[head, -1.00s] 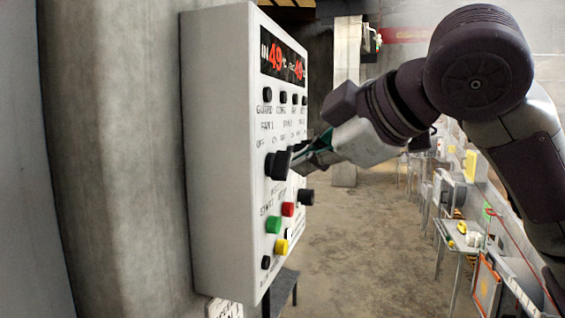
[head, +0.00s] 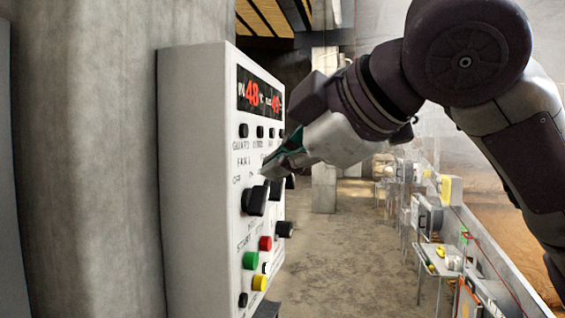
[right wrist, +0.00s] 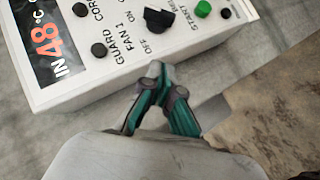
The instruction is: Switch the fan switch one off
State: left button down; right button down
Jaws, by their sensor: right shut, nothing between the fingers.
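The fan 1 switch (head: 255,200) is a black rotary knob on the front of a white control box (head: 190,180), under the labels FAN 1, OFF and ON. It also shows at the top of the right wrist view (right wrist: 157,18). I cannot tell for sure which label it points to. My right gripper (head: 268,169) is shut and empty, with its tips just above the knob in the head view. In the right wrist view the closed green-and-grey fingertips (right wrist: 160,80) are apart from the knob. My left gripper is not in view.
The box has a red-digit display (head: 262,98), a row of small black buttons, a second black knob partly hidden behind the first, and green (head: 250,260), red (head: 265,243) and yellow (head: 260,283) buttons. A concrete pillar (head: 100,150) stands left. Open floor (head: 335,260) lies right.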

aim_at(247, 205)
jog(key=p+x, duration=0.2)
jog(key=x, duration=0.5)
jog(key=shift+w+a, duration=0.15)
jog(key=shift+w, duration=0.2)
jog(key=shift+w+d+f, duration=0.3)
jog(key=shift+w+f, duration=0.55)
jog(key=shift+w, duration=0.05)
jog(key=shift+w+d+f+p, duration=0.35)
jog(key=shift+w+f+p, duration=0.05)
jog(key=shift+w+f, duration=0.1)
jog(key=shift+a, duration=0.15)
